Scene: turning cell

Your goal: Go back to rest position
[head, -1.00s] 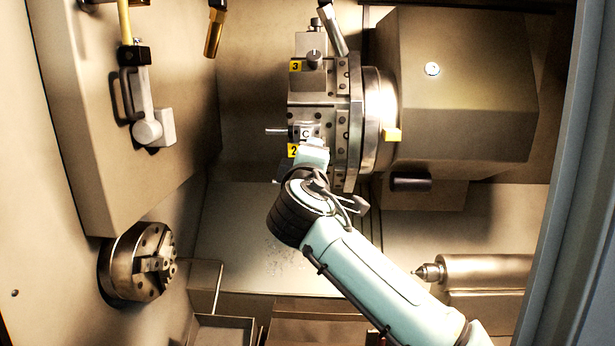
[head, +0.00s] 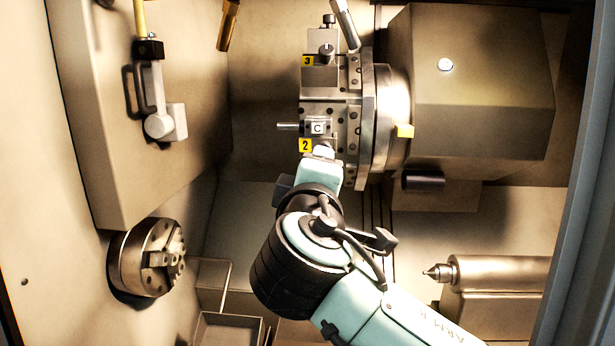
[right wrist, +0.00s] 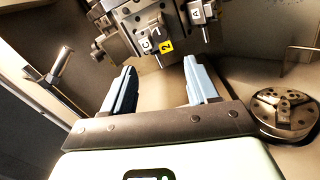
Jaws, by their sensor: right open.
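My right arm reaches into the machine from the lower right in the head view, its wrist in front of the lower part of the tool turret (head: 335,120). In the right wrist view my right gripper (right wrist: 163,88) is open, its two light blue fingers wide apart with nothing between them. The turret (right wrist: 150,22) lies beyond the fingertips, with the tool block marked C (right wrist: 147,45) and the yellow 2 plate (right wrist: 166,46) showing. In the head view the C block (head: 318,127) sits in the turret. The gripper's fingers are hidden there. My left gripper is not in view.
A three-jaw chuck (head: 150,258) is at the lower left, also in the right wrist view (right wrist: 285,112). A tailstock centre (head: 440,272) points left at the lower right. A probe arm (head: 158,95) hangs at the upper left. The door edge (head: 580,170) bounds the right.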

